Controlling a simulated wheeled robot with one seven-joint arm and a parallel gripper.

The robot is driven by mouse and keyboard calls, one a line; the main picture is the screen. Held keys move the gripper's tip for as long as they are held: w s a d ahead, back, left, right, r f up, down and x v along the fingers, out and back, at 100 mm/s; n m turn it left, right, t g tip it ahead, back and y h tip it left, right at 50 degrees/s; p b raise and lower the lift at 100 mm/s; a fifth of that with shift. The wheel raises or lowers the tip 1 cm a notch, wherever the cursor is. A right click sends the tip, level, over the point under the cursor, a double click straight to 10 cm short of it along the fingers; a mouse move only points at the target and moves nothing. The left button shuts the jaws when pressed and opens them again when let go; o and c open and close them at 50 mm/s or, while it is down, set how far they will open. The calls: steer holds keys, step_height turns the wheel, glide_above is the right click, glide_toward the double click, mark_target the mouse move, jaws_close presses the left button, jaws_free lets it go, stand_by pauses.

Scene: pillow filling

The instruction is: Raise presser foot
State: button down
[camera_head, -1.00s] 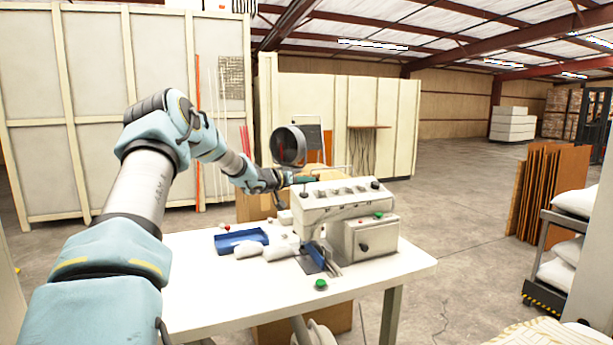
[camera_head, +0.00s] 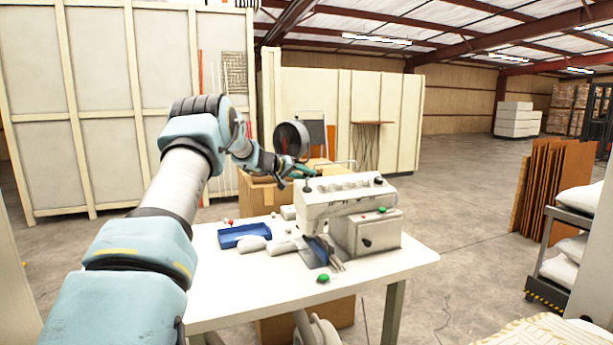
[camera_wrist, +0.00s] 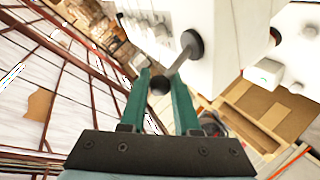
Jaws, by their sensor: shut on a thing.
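The white sewing machine (camera_head: 335,197) stands upright on the white table (camera_head: 385,279). A thin metal lever (camera_wrist: 182,60) with a black ball knob (camera_wrist: 160,85) sticks out from the machine in the wrist view. My gripper (camera_head: 312,172) is at the machine's upper left, just above its top edge in the head view. In the wrist view its green fingers (camera_wrist: 160,80) are on both sides of the knob and shut on it. The presser foot itself cannot be made out clearly.
A blue tray (camera_head: 240,241) and small white rolls (camera_head: 280,247) lie left of the machine. A green button (camera_head: 323,278) is on the table in front. A cardboard box (camera_head: 258,196) stands behind the table. The table's front right is clear.

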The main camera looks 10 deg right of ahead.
steer(key=c, duration=0.6)
jaws_free()
steer(key=shift+c, duration=0.2)
steer(key=b+v, duration=0.4)
steer(key=v, duration=0.6)
steer(key=shift+s+a, duration=0.15)
steer(key=shift+a, duration=0.2)
steer(key=shift+r, duration=0.15)
